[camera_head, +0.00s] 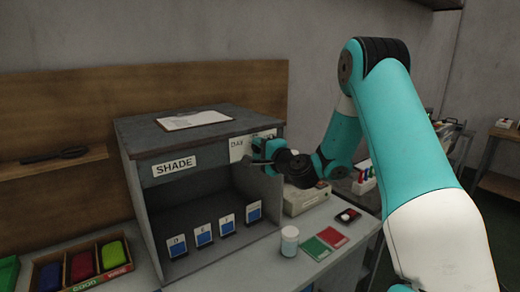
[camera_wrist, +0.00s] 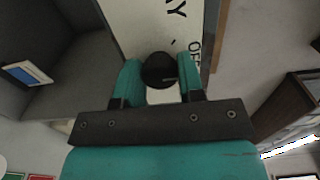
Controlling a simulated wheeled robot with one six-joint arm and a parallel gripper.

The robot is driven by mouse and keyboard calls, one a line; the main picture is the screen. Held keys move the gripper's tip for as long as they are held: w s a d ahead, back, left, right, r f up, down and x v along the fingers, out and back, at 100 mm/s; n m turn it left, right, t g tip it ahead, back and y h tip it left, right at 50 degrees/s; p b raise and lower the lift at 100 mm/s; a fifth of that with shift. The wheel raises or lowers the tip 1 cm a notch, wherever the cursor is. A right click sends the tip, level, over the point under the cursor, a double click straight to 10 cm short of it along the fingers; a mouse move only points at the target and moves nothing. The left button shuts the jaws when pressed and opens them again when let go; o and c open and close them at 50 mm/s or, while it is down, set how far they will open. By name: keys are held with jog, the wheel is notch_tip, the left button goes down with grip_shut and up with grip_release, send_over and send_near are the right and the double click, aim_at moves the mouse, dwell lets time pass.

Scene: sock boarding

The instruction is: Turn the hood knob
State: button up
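The hood is a grey box with a SHADE label (camera_head: 175,165) and a white dial plate (camera_head: 240,147) on its front, partly hidden by my gripper (camera_head: 264,150). In the wrist view, the round black hood knob (camera_wrist: 159,70) sits on the white dial plate (camera_wrist: 140,22), where part of "DAY" and "OFF" can be read. The knob itself is hidden in the head view.
Several small cards (camera_head: 203,231) with blue squares stand inside the hood. A clipboard (camera_head: 193,120) lies on top. A white jar (camera_head: 289,241), green and red cards (camera_head: 325,243) and a beige device (camera_head: 305,198) are on the counter. A tray of coloured items (camera_head: 83,264) is at left.

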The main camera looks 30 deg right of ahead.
jog(key=shift+c, duration=1.3)
jog(key=shift+f+b, duration=0.1)
jog(key=shift+b, duration=0.25)
jog(key=n+b, duration=0.3)
jog(key=b, duration=0.1)
jog(key=shift+f+n, duration=0.2)
jog(key=shift+n, duration=0.2)
jog(key=n+b, duration=0.6)
jog(key=b, duration=0.2)
jog(key=shift+r, duration=0.25)
jog(key=o, duration=0.9)
